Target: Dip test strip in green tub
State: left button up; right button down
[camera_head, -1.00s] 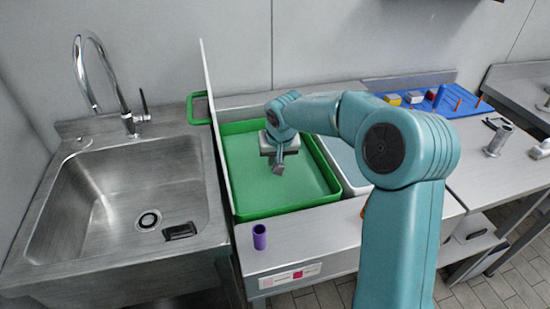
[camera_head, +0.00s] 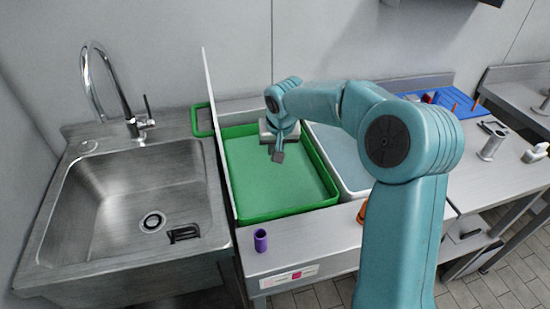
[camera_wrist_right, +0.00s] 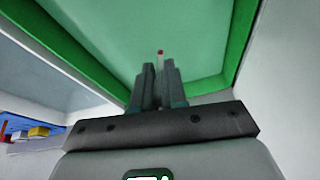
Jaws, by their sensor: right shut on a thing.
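The green tub (camera_head: 262,214) is set in the counter to the right of the sink, holding pale green liquid or a pale green floor; I cannot tell which. My right gripper (camera_head: 278,157) is over the far part of the tub, pointing down. In the right wrist view my right gripper (camera_wrist_right: 159,75) is shut on a thin pale test strip with a red tip (camera_wrist_right: 160,52). The tip shows against the inside of the green tub (camera_wrist_right: 225,85). I cannot tell whether it touches anything. The strip is too small to see in the head view. My left gripper is out of view.
A steel sink (camera_head: 100,215) with a tap lies left, behind a thin white divider (camera_head: 213,120). A purple cylinder (camera_head: 261,240) stands on the front counter. A white tub (camera_head: 345,160) sits right of the green one. A blue rack (camera_head: 460,105) is at back right.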

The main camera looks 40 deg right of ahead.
jog(key=shift+r+p, duration=1.65)
jog(key=shift+r, duration=0.9)
notch_tip(320, 180, up, 4)
jog(key=p, duration=0.3)
jog(key=shift+r, duration=0.1)
notch_tip(320, 180, up, 10)
jog(key=p, duration=1)
jog(key=shift+f, duration=0.2)
jog(key=shift+s+a, duration=0.45)
jog(key=shift+s, duration=0.1)
